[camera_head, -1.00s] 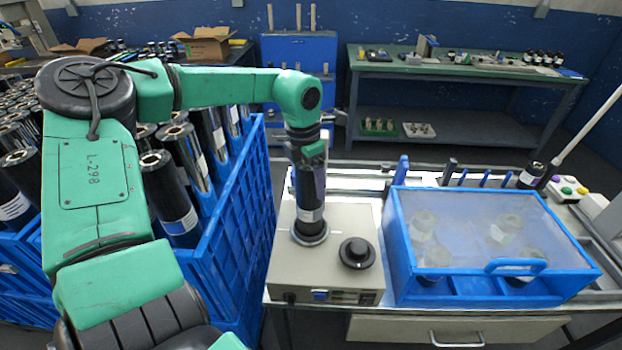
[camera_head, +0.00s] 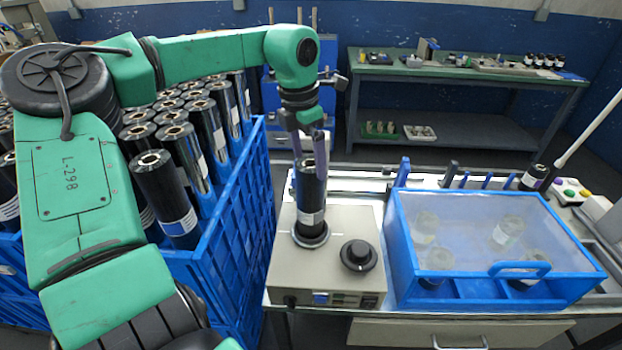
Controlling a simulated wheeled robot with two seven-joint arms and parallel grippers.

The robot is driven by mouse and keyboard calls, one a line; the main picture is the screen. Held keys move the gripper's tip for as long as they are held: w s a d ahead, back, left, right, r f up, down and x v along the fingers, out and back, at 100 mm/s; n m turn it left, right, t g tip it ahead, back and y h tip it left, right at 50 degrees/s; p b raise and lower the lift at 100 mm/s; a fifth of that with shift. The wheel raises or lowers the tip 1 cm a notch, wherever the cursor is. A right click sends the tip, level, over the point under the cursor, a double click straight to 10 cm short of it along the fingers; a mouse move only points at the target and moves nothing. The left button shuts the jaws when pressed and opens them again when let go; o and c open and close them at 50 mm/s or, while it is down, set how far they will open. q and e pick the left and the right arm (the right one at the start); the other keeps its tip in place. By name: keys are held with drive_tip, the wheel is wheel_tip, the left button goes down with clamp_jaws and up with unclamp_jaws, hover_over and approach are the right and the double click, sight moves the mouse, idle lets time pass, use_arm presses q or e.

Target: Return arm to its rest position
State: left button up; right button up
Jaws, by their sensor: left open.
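My left arm is green and comes in from the left, reaching over the blue crate. My left gripper (camera_head: 309,148) points down just above and behind a black roll (camera_head: 310,190). Its jaws are open and hold nothing. The roll stands upright on the round metal seat of the beige machine (camera_head: 325,262). The roll has a pale label band near its lower end. My right gripper is not in view.
A blue crate (camera_head: 236,212) full of upright black rolls stands at the left under my arm. A blue box with a clear lid (camera_head: 486,240) sits right of the machine. A black knob (camera_head: 357,254) is on the machine. A green-topped bench (camera_head: 455,68) stands behind.

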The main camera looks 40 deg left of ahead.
use_arm(q)
drive_tip(key=r, duration=0.4)
drive_tip(key=shift+s+r, duration=0.2)
drive_tip(key=shift+s, duration=0.1)
drive_tip(key=shift+a, duration=0.1)
